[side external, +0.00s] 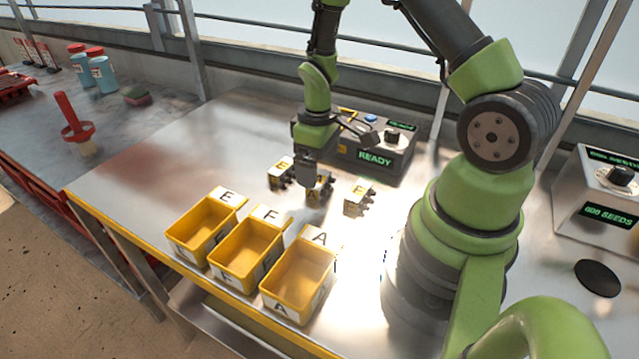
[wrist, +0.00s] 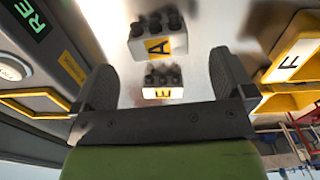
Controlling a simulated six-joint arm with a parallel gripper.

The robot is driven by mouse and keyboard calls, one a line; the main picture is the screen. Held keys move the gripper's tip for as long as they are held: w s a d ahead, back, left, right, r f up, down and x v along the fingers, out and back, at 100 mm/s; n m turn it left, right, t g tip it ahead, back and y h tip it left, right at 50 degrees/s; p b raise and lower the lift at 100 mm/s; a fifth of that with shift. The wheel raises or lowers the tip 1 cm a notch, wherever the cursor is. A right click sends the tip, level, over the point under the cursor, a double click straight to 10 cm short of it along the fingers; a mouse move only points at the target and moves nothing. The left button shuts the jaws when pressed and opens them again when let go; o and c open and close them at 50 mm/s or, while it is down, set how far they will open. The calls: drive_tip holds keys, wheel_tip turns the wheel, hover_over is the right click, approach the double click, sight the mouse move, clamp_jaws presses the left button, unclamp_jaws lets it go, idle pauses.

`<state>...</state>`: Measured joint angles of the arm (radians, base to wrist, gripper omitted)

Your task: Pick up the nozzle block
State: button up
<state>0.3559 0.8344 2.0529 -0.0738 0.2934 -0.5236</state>
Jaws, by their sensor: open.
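Three small pale nozzle blocks with dark studs and yellow letter labels stand on the steel bench. The E block (side external: 280,173) is on the left, the A block (side external: 319,192) in the middle and the other block (side external: 357,196), its letter hard to read, on the right. My gripper (side external: 308,182) is low at the A block and hides part of it.
Yellow bins marked E (side external: 242,202), F (side external: 279,225) and A (side external: 326,250) stand in front of the blocks. A control box (side external: 360,165) reading READY is close behind. A seed counter (side external: 600,205) is at right. The bench's left part is clear.

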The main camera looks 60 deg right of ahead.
sight(319, 179)
wheel_tip(319, 179, down, 5)
drive_tip(key=shift+d+r, duration=0.1)
drive_tip(key=shift+c, duration=0.5)
drive_tip(key=c, duration=1)
